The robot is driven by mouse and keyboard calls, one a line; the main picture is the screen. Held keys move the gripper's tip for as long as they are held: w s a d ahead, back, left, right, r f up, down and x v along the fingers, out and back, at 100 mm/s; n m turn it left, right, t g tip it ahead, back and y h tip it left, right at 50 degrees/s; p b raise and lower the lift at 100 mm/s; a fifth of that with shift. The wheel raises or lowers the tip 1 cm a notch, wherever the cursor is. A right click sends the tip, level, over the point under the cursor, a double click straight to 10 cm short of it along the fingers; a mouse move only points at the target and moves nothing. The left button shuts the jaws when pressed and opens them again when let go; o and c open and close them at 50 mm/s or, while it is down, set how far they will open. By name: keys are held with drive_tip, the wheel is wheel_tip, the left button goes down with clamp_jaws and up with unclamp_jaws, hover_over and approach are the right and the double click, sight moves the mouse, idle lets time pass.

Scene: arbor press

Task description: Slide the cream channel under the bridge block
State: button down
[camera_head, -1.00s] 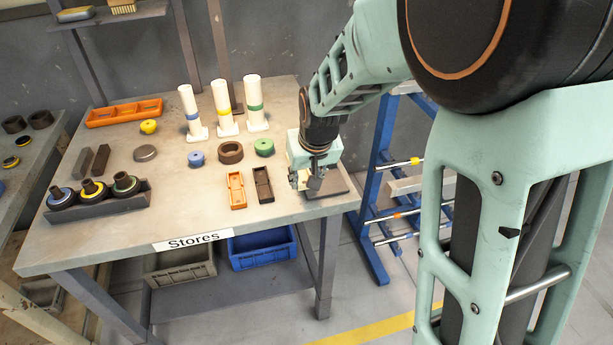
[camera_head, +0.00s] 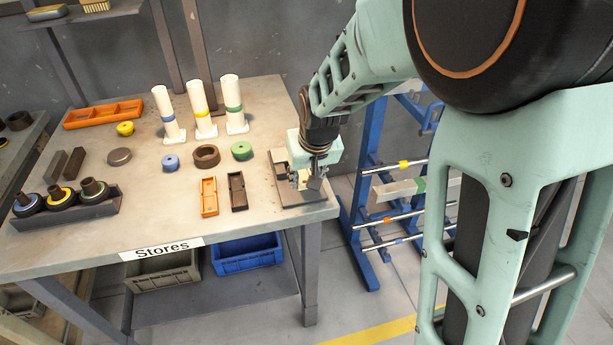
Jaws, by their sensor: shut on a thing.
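My gripper (camera_head: 309,188) points down over the right end of the table, low over a dark base plate (camera_head: 291,203). It is shut on a small pale piece, likely the cream channel, which is mostly hidden by the fingers. A dark raised strip (camera_head: 279,162) stands on the plate's left side and may be part of the bridge block. My gripper hides much of the plate, so I cannot tell whether the pale piece touches it or is under any block.
An orange channel (camera_head: 209,198) and a dark brown channel (camera_head: 237,191) lie left of the plate. Rings and white posts (camera_head: 199,108) stand farther back. A blue rack (camera_head: 366,190) stands right of the table.

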sight(304, 198)
drive_tip(key=shift+f+b, duration=1.95)
drive_tip(key=shift+f, duration=0.8)
drive_tip(key=shift+w, duration=0.1)
drive_tip(key=shift+w+a+r+p, duration=0.1)
drive_tip(key=shift+w+a, duration=0.3)
drive_tip(key=shift+w, duration=0.85)
drive_tip(key=shift+w+a+f+p, duration=0.15)
drive_tip(key=shift+w+a, duration=0.2)
drive_tip(key=shift+w, duration=0.95)
drive_tip(key=shift+w+a+r+p, duration=0.15)
drive_tip(key=shift+w+a, duration=0.25)
drive_tip(key=shift+w, duration=0.85)
drive_tip(key=c, duration=1.4)
unclamp_jaws()
drive_tip(key=shift+w, duration=0.1)
drive_tip(key=shift+r, duration=0.1)
